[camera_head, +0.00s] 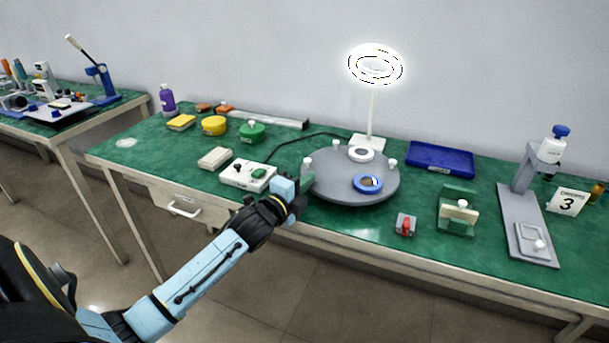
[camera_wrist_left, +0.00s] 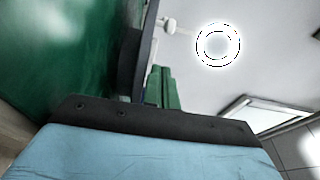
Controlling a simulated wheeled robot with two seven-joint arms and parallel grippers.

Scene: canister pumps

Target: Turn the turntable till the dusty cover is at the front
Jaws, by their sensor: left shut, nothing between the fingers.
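The grey round turntable (camera_head: 335,190) stands on the green bench top, with small white knobs around its rim. A blue ring-shaped cover (camera_head: 367,190) sits near its front, and a white round piece with a grey centre (camera_head: 360,153) shows at its back edge. I cannot tell which is dusty. My left gripper (camera_head: 305,184) is at the turntable's left rim, just below a white knob (camera_head: 307,162); its green fingers are shut and empty. In the left wrist view, the fingers (camera_wrist_left: 162,88) are beside the turntable's dark edge (camera_wrist_left: 146,45), and a white knob (camera_wrist_left: 168,25) shows ahead. Contact is unclear.
A white control box (camera_head: 247,175) stands left of the turntable. A ring lamp (camera_head: 371,117) stands behind it, with a blue tray (camera_head: 441,159) to the right. A red-knobbed block (camera_head: 405,226) and a green fixture (camera_head: 458,210) stand at the front right.

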